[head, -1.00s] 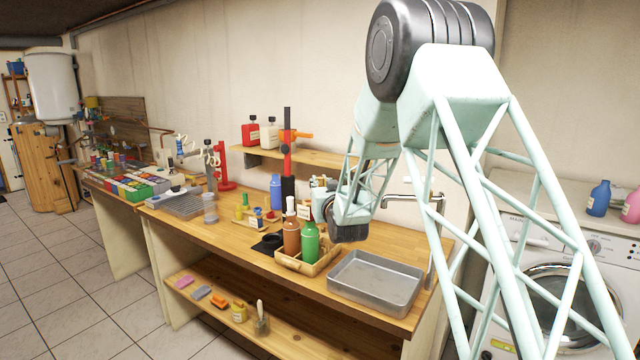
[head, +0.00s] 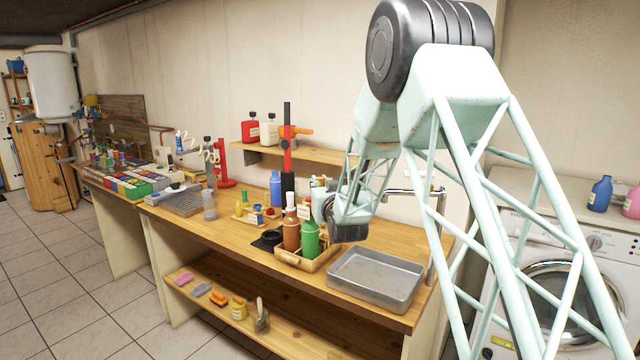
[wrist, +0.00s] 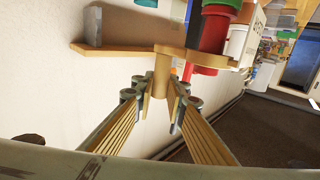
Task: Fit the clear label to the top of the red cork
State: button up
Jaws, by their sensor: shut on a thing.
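My gripper (wrist: 168,92) has its ridged tan fingers closing toward each other in the wrist view. It is shut on a small tan piece (wrist: 161,72) at the fingertips; I cannot tell whether this is the clear label. A flat tan part (wrist: 198,58) lies just beyond the tips, beside a red cylinder (wrist: 208,36) with green at its end. I cannot tell whether that red cylinder is the red cork. In the head view my wrist hides the fingers, above the bench behind the metal tray. No clear label can be made out in the head view.
On the bench (head: 210,240) stand a wooden crate (head: 318,263) with brown (head: 291,232) and green (head: 310,240) bottles, a metal tray (head: 400,292), a blue bottle (head: 275,190) and a red-and-black stand (head: 287,150). A wall shelf (head: 325,157) runs behind. A washing machine (head: 545,270) is at right.

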jog(key=shift+f+b, duration=1.65)
jog(key=shift+f, duration=0.15)
jog(key=o, duration=0.8)
jog(key=shift+o, duration=0.2)
jog(key=shift+r, duration=0.2)
jog(key=shift+r, duration=4.9)
